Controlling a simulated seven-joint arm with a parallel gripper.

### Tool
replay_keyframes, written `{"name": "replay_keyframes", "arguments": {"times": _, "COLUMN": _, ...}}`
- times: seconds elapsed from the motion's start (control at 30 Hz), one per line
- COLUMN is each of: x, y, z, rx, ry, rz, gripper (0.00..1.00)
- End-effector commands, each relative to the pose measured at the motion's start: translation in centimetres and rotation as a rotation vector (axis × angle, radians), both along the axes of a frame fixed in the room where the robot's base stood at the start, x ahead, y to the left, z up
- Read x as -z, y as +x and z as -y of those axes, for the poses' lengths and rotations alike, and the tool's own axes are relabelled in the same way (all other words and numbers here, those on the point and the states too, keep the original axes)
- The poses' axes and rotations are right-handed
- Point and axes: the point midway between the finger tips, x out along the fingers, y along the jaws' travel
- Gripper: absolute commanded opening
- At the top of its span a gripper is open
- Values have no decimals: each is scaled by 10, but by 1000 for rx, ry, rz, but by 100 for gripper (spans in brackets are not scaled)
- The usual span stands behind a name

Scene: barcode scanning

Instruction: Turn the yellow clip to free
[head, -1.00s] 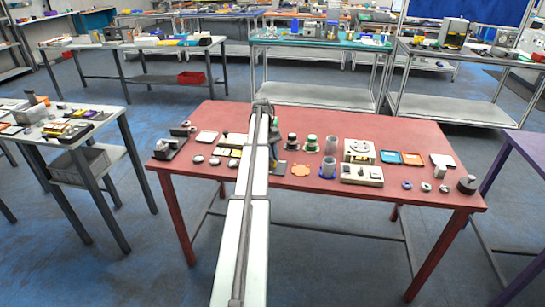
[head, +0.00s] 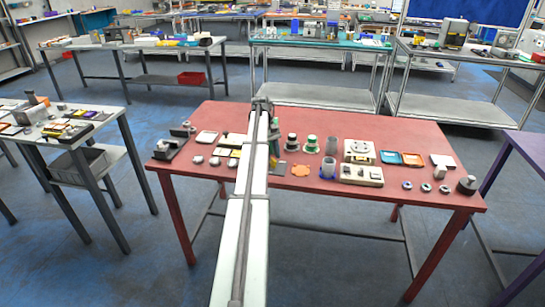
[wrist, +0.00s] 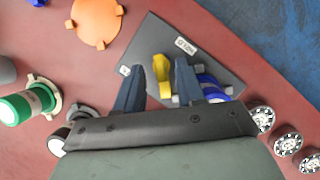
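The yellow clip (wrist: 163,76) stands on a dark grey plate (wrist: 215,62) in the wrist view. Two small white labels sit on the plate, one near the clip's far end and one at the plate's left corner; I cannot read their words surely. My gripper (wrist: 160,68) is open, with one dark finger on each side of the clip. A gap shows between the left finger and the clip; the right finger is closer, and I cannot tell if it touches. In the head view my arm hides most of this spot.
A blue ringed part (wrist: 212,86) lies just right of my right finger. An orange disc (wrist: 97,20) and a green-and-white cylinder (wrist: 25,103) are to the left. Several round grey parts (wrist: 287,143) lie at lower right.

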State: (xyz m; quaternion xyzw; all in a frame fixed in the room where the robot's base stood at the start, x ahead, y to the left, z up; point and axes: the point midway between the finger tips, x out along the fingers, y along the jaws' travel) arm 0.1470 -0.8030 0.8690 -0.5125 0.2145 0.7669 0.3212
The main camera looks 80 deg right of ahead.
Motion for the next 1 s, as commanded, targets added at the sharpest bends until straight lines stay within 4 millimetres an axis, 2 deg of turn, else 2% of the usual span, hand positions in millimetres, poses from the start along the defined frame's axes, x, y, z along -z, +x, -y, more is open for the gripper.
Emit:
{"name": "replay_keyframes", "arguments": {"times": 0.4, "x": -51, "y": 15, "z": 17, "rx": -1, "ry": -5, "rz": 1, "gripper": 38}}
{"name": "replay_keyframes", "arguments": {"times": 0.83, "x": -60, "y": 16, "z": 16, "rx": -1, "ry": -13, "rz": 9, "gripper": 38}}
{"name": "replay_keyframes", "arguments": {"times": 1.0, "x": -84, "y": 3, "z": 3, "rx": 0, "ry": -108, "rz": 106, "gripper": 38}}
